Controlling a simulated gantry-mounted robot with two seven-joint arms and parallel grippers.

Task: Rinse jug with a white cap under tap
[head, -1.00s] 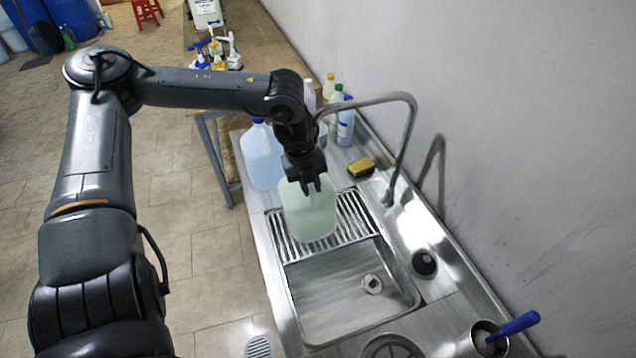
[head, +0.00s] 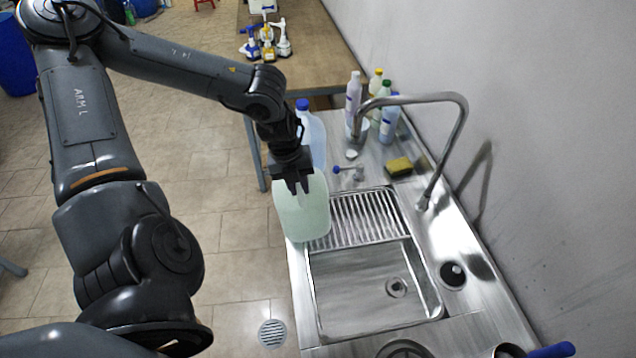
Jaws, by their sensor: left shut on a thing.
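A translucent pale-green jug (head: 303,214) hangs at or stands by the left edge of the sink unit, over the left end of the ribbed drainboard (head: 372,217). My left gripper (head: 298,190) points down and is shut on the top of this jug. The gripper hides the jug's cap, so its colour does not show. I cannot tell whether the jug's base touches the metal. The tap (head: 455,97) is a bent metal spout right of the jug, its end over the counter behind the drainboard. The sink basin (head: 362,290) is empty in front. My right gripper is out of view.
A blue-capped jug (head: 311,135) stands just behind the held jug. Several bottles (head: 388,125) stand at the back of the counter. A yellow sponge (head: 398,166) and a small blue-ended tool (head: 348,171) lie near the tap. A blue-handled pot (head: 552,350) is front right.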

